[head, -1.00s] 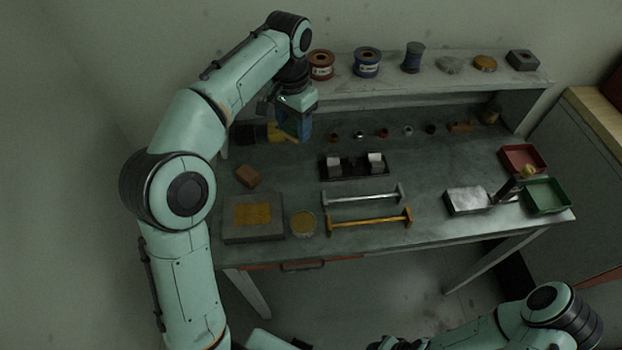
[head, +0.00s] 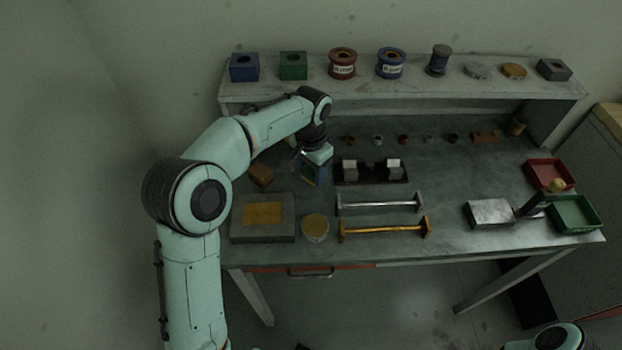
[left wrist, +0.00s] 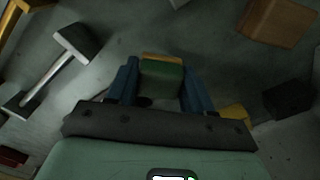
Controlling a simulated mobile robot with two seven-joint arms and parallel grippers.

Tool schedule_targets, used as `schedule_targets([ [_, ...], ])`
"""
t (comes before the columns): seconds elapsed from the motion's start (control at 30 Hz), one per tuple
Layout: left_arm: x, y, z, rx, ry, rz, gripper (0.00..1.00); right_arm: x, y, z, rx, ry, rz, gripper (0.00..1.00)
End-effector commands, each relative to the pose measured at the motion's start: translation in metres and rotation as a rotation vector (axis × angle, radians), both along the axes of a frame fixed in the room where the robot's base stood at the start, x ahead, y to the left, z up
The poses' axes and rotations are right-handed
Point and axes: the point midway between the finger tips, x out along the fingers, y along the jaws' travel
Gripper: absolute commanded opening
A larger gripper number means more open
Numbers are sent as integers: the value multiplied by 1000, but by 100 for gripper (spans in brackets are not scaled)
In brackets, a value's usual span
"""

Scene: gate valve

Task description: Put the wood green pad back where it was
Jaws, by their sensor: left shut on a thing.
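My left gripper (head: 313,178) is low over the bench, left of the black rack with two pale blocks (head: 371,172). In the left wrist view its blue fingers (left wrist: 160,70) are shut on the wood green pad (left wrist: 161,80), a small block with a green face and a wood-yellow edge. In the head view the fingers and wrist hide the pad. I cannot tell whether the pad touches the bench. My right gripper is out of view.
A brown block (head: 261,175) lies left of the gripper; it also shows in the left wrist view (left wrist: 277,20). A grey slab with a yellow patch (head: 242,229), a round yellow-topped tin (head: 315,228), a silver bar (head: 380,204) and a yellow bar (head: 385,230) lie nearer the front.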

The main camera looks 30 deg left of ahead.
Motion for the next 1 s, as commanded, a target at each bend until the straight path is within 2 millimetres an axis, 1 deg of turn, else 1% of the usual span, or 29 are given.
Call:
schedule_targets([
  [0.03, -1, 0, -10, 0, 6, 0, 27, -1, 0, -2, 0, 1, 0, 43],
  [0.1, -1, 0, -22, 0, 6, 1, 27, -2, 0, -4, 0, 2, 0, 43],
  [0.2, -1, 0, -33, 1, 5, 1, 27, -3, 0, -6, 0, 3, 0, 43],
  [0.47, 0, 0, -34, 0, 2, 0, 27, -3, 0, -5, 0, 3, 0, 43],
  [0.6, -1, 0, -38, 0, 2, 0, 27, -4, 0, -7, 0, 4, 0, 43],
  [0.63, 0, 0, -37, 0, 2, 0, 61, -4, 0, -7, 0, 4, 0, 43],
  [0.67, 0, 0, -37, 0, 2, 0, 70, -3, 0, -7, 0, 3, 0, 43],
  [0.7, 0, 0, -37, 0, 2, 0, 76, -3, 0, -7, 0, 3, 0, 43],
  [1.0, 0, 0, -35, 0, 2, 0, 76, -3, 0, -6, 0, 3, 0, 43],
])
